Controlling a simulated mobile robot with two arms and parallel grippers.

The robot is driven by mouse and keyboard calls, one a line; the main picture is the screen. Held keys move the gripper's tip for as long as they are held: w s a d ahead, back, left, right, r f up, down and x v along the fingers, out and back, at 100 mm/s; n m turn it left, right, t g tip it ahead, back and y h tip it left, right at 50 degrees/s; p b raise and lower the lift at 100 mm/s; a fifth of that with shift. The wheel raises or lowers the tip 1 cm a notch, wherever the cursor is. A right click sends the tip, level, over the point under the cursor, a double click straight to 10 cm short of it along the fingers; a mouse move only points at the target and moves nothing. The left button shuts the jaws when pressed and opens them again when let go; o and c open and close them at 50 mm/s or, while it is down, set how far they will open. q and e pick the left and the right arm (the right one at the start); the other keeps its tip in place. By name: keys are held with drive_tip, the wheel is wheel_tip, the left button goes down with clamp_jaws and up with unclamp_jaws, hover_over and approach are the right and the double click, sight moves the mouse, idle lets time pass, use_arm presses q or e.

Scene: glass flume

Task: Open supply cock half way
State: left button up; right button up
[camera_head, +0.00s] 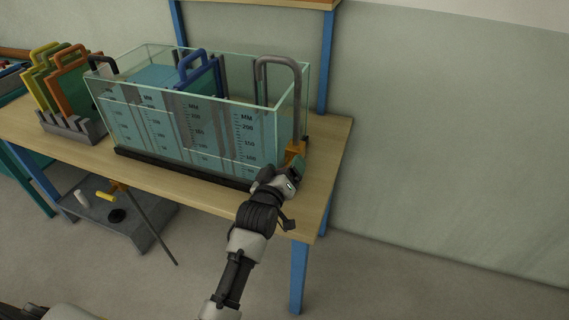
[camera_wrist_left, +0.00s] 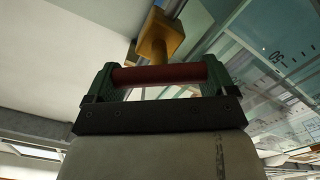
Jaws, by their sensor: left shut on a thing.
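The supply cock shows as a brass-orange body (camera_head: 296,147) at the right end of the glass flume (camera_head: 200,125), below a grey bent pipe (camera_head: 297,85). In the left wrist view the brass body (camera_wrist_left: 160,36) stands just beyond a red handle bar (camera_wrist_left: 160,74). My left gripper (camera_head: 285,170) reaches the cock from the front. Its green-padded fingers (camera_wrist_left: 160,78) are shut on the red handle, one at each end of the bar. In the head view the gripper hides the handle, so its angle is hard to tell there. My right gripper is not in view.
The flume stands on a wooden table (camera_head: 328,150) with blue legs. A blue-handled gate (camera_head: 205,75) sits in it. Coloured gates stand in a grey rack (camera_head: 75,127) at left. A low grey shelf (camera_head: 140,235) holds small items. The floor at right is clear.

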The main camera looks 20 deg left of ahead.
use_arm(q)
drive_tip(key=shift+n+p, duration=0.4)
drive_tip(key=shift+n, duration=0.6)
drive_tip(key=o, duration=0.7)
drive_tip(key=shift+o, duration=0.2)
drive_tip(key=s+b, duration=0.1)
drive_tip(key=s, duration=1)
drive_tip(key=shift+a, duration=0.25)
drive_tip(key=shift+w, duration=0.1)
